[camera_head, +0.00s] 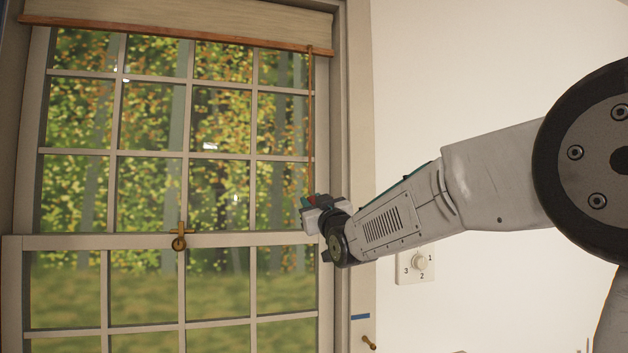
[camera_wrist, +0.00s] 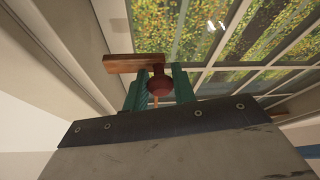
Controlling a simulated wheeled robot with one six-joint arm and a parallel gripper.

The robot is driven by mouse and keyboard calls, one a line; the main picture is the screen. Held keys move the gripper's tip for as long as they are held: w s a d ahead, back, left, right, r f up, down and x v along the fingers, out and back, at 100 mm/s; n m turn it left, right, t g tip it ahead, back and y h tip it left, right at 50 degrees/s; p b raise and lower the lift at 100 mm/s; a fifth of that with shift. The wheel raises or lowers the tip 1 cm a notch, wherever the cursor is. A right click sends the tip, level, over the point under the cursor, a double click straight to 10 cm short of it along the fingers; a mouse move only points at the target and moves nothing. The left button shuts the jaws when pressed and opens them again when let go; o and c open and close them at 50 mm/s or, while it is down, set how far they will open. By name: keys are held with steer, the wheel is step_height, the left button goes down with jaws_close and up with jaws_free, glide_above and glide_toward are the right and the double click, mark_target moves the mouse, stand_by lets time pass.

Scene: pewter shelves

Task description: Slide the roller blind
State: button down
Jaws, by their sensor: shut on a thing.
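The roller blind (camera_head: 180,15) is rolled up near the top of the window, with a wooden bar (camera_head: 165,33) along its lower edge. A brown cord (camera_head: 311,110) hangs from the bar's right end, down the right side of the panes. My gripper (camera_head: 311,204) is at the cord's lower end, in front of the right window edge. In the wrist view, a round red-brown knob (camera_wrist: 160,86) sits between the teal fingers of my gripper (camera_wrist: 160,92), which is shut on it. The wooden bar (camera_wrist: 138,62) shows beyond the fingers. The knob's contact faces are partly hidden.
A brass latch (camera_head: 179,237) sits on the window's middle rail. A dial (camera_head: 420,262) numbered 1 to 3 is on the white wall below my arm. A small brass hook (camera_head: 369,342) and a blue strip (camera_head: 360,316) are on the right frame. The right frame stands close beside my gripper.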

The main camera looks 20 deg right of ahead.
step_height(320, 180, down, 30)
steer(key=shift+f, duration=0.15)
steer(key=c, duration=1.1)
jaws_free()
steer(key=shift+c, duration=0.2)
steer(key=v, duration=0.7)
steer(key=shift+s, duration=0.35)
steer(key=shift+f, duration=0.15)
